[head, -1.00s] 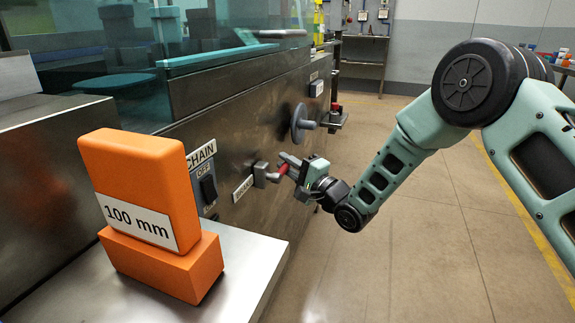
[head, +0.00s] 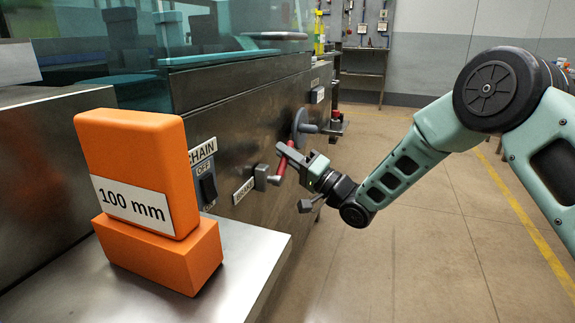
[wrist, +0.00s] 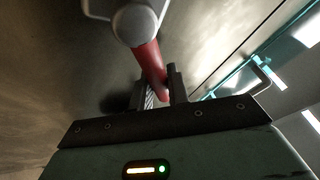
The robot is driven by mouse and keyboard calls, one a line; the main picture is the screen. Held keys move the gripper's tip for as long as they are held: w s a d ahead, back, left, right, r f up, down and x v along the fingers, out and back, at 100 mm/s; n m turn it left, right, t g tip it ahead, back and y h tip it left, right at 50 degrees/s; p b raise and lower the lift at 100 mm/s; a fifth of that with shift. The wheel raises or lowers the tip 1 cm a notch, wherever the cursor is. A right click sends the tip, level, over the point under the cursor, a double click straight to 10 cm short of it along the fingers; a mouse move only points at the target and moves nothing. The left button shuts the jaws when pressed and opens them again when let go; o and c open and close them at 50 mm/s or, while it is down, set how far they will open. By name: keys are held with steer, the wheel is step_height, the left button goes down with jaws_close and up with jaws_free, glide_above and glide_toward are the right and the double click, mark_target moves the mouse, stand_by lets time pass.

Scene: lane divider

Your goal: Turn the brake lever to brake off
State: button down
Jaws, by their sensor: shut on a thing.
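The brake lever (head: 281,167) has a red grip and a grey hub on the side of the steel machine, right of a small label plate (head: 243,191) too oblique to read clearly. The lever slants steeply up from its hub. My gripper (head: 291,150) is shut on the upper part of the red grip. In the wrist view, the red grip (wrist: 149,60) runs from the round grey hub (wrist: 135,24) down between the two fingers of my gripper (wrist: 158,90).
A grey disc with a knob (head: 299,127) is just beyond the lever, close to my gripper. A CHAIN switch (head: 207,187) is nearer on the panel. An orange 100 mm block (head: 140,170) stands on the steel ledge (head: 235,262). The floor at right is clear.

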steer(key=n+g, duration=0.1)
steer(key=n, duration=0.1)
steer(key=s+r+n+g+y+b, duration=0.1)
steer(key=n, duration=0.1)
steer(key=s+n+g+y, duration=0.1)
steer(key=n, duration=0.2)
steer(key=shift+a+r+g+b, duration=0.3)
steer(key=shift+r, duration=0.05)
steer(key=n+g, duration=0.1)
steer(key=s+n, duration=0.1)
steer(key=n, duration=0.1)
steer(key=n+g+y+b, duration=0.1)
steer(key=n, duration=0.1)
steer(key=shift+s+a+r+g, duration=0.3)
steer(key=shift+s+a+r, duration=0.05)
steer(key=shift+s+r, duration=0.05)
steer(key=shift+s+a+r+n+g+b, duration=0.15)
steer(key=shift+s+n+g, duration=0.25)
steer(key=shift+n, duration=0.35)
steer(key=shift+s+f+n+g+b, duration=0.1)
steer(key=shift+s+n+g, duration=0.05)
steer(key=shift+n+g, duration=0.55)
steer(key=shift+s+a+r+n+g+b, duration=0.15)
steer(key=shift+s+n+g, duration=0.15)
steer(key=shift+n, duration=0.55)
steer(key=shift+f, duration=0.1)
steer(key=c, duration=1.3)
jaws_free()
steer(key=shift+c, duration=0.2)
